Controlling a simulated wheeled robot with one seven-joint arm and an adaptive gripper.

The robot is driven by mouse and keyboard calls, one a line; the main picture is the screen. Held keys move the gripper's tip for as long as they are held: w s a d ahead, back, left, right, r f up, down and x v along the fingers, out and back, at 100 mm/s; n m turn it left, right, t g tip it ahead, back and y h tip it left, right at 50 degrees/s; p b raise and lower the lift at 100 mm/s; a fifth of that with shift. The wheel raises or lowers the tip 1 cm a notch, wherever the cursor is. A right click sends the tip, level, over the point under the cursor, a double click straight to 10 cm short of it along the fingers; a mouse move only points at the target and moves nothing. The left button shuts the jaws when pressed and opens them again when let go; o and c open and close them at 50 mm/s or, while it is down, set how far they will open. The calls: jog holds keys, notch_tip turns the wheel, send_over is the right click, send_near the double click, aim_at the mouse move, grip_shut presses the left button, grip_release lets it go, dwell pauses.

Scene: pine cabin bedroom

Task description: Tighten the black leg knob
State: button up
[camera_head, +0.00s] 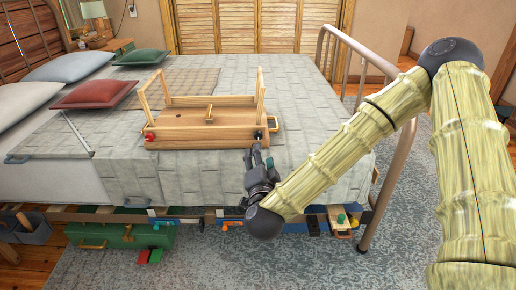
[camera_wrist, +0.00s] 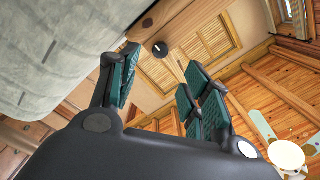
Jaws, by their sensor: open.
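A small wooden table (camera_head: 195,134) lies on its side on the bed, legs pointing up and away. The black leg knob (camera_head: 258,134) is at its near right corner; a red knob (camera_head: 150,136) is at its near left corner. In the wrist view the black knob (camera_wrist: 160,49), with a pale mark on its face, shows just beyond and between the fingertips. My gripper (camera_head: 257,153) is open and empty, just in front of the black knob and apart from it. The teal-padded fingers (camera_wrist: 163,68) also show in the wrist view. Whether the knob is tight cannot be seen.
The grey-quilted bed (camera_head: 320,110) holds a red pillow (camera_head: 95,94) and others at left. A metal bed rail (camera_head: 385,150) stands at right near my arm. A green case (camera_head: 118,235) and a shelf with small tools lie under the bed edge.

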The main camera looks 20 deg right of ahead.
aim_at(259, 137)
jog(key=b+x, duration=0.2)
jog(key=x, duration=0.9)
jog(key=shift+d+r+b, duration=0.1)
jog(key=shift+b, duration=0.3)
